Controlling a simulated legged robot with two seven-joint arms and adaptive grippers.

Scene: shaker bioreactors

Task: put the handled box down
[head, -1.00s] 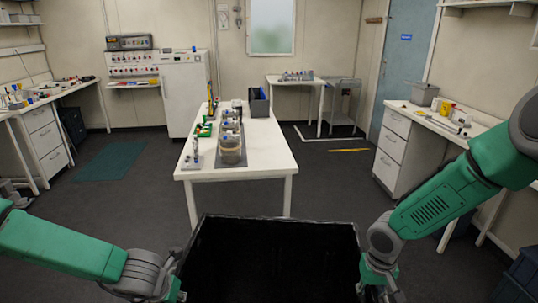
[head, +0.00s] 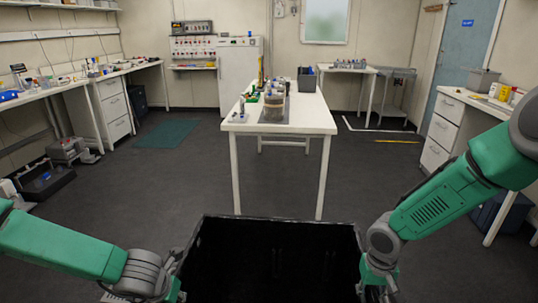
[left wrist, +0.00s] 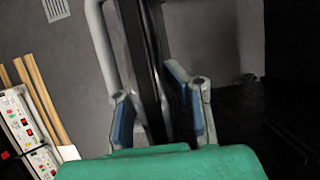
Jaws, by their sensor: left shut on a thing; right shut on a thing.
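The handled box (head: 275,255) is a black, open-topped crate at the bottom middle of the head view, held in front of my body. Its inside is dark and looks empty; its underside is hidden. My right gripper (head: 378,285) is shut on its right side, with the fingertips partly cut off by the frame. My left gripper is at its left side, mostly out of the head view. In the left wrist view, the blue-padded fingers of my left gripper (left wrist: 163,110) stand on either side of a dark upright edge of the box and are shut on it.
A white table (head: 290,125) with several bottles and a dark bin (head: 306,80) stands ahead. Benches line the left (head: 75,85) and right (head: 465,100) walls. Grey equipment (head: 70,150) is on the floor at left. Dark floor (head: 160,180) is clear between box and table.

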